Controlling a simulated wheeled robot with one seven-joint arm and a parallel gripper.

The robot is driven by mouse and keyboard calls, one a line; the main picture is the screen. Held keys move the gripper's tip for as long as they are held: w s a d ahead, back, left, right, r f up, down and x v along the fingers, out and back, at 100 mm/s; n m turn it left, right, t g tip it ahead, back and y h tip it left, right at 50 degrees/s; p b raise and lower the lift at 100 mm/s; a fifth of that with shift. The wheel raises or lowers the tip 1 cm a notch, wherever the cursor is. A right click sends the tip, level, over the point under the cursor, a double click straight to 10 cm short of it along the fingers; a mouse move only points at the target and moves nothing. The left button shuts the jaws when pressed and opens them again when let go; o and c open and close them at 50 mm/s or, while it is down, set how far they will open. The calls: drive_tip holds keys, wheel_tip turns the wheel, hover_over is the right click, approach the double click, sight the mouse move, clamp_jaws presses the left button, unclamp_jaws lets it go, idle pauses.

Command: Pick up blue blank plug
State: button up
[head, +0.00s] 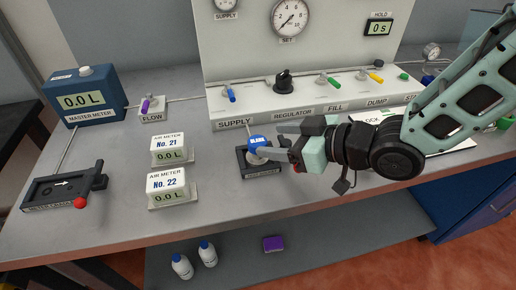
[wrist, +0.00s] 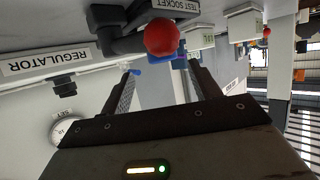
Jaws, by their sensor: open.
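The blue blank plug (head: 257,141), with a round blue labelled top, stands in a dark test socket (head: 250,170) on the bench. In the wrist view, a blue part of it (wrist: 156,58) shows beyond the fingertips, mostly behind a red knob (wrist: 162,37). My gripper (head: 270,142) is open and comes from the right, its fingers reaching to the right side of the plug. In the wrist view my gripper (wrist: 160,72) has its fingers apart, with nothing visibly clamped. I cannot tell whether a finger touches the plug.
The supply and regulator panel (head: 310,105) stands close behind. Air meters No. 21 (head: 168,149) and No. 22 (head: 172,188) are to the left. The meter cradle (head: 60,190) and blue master meter (head: 85,98) are farther left. Bench space in front of the socket is clear.

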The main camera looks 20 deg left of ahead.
sight(260, 142)
drive_tip(key=shift+s+f+p+x, duration=0.1)
drive_tip(key=shift+p+x, duration=0.15)
drive_tip(key=shift+x, duration=1.15)
drive_tip(key=shift+s+f+p+x, duration=0.1)
drive_tip(key=shift+p+x, duration=0.15)
drive_tip(key=shift+x, duration=1.1)
drive_tip(key=c, duration=1.1)
